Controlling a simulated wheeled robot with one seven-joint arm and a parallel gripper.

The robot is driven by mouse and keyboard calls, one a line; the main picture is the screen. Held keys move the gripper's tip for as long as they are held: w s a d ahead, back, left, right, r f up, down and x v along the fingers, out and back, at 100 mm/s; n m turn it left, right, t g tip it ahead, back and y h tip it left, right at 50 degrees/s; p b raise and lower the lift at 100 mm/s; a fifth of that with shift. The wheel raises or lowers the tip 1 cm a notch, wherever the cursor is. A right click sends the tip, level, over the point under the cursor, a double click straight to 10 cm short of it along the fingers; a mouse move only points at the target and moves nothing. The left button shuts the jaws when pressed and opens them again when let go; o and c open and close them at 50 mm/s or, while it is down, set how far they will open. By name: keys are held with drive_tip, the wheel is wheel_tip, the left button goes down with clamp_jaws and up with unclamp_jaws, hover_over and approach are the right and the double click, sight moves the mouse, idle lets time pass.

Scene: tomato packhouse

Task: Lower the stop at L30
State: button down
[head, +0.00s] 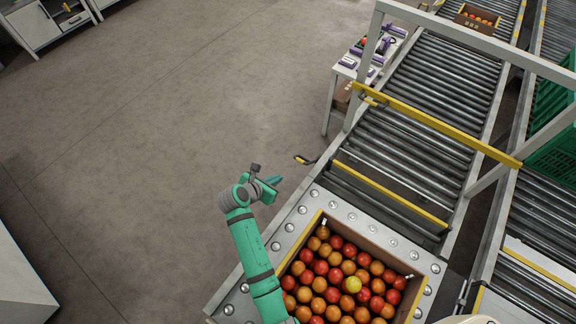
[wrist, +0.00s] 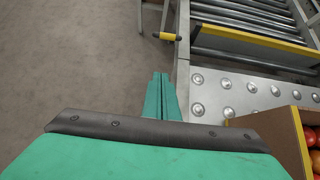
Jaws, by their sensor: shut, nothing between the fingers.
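A stop plate with a yellow top edge (head: 390,194) stands across the roller lane, between the rollers and the ball table; it also shows in the wrist view (wrist: 262,42) and looks raised. A short lever with a yellow-and-black handle (head: 303,159) sticks out from the lane's left side, also in the wrist view (wrist: 168,36). No L30 label is readable. My gripper (head: 274,186) is shut and empty, left of the ball table's edge. In the wrist view its fingertips (wrist: 160,77) point towards the handle, with a gap between.
A carton of tomatoes (head: 318,222) sits on the ball table (head: 283,236). A grey frame with a yellow bar (head: 430,122) spans the lane. A side table (head: 346,70) with small items stands left of the lane. The floor at left is clear.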

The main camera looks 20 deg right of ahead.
drive_tip(key=w+d+f, duration=0.4)
drive_tip(key=w+d, duration=0.2)
drive_tip(key=d, duration=0.2)
drive_tip(key=shift+w+d+f, duration=0.25)
drive_tip(key=shift+w, duration=0.1)
drive_tip(key=shift+w, duration=0.1)
idle(0.5)
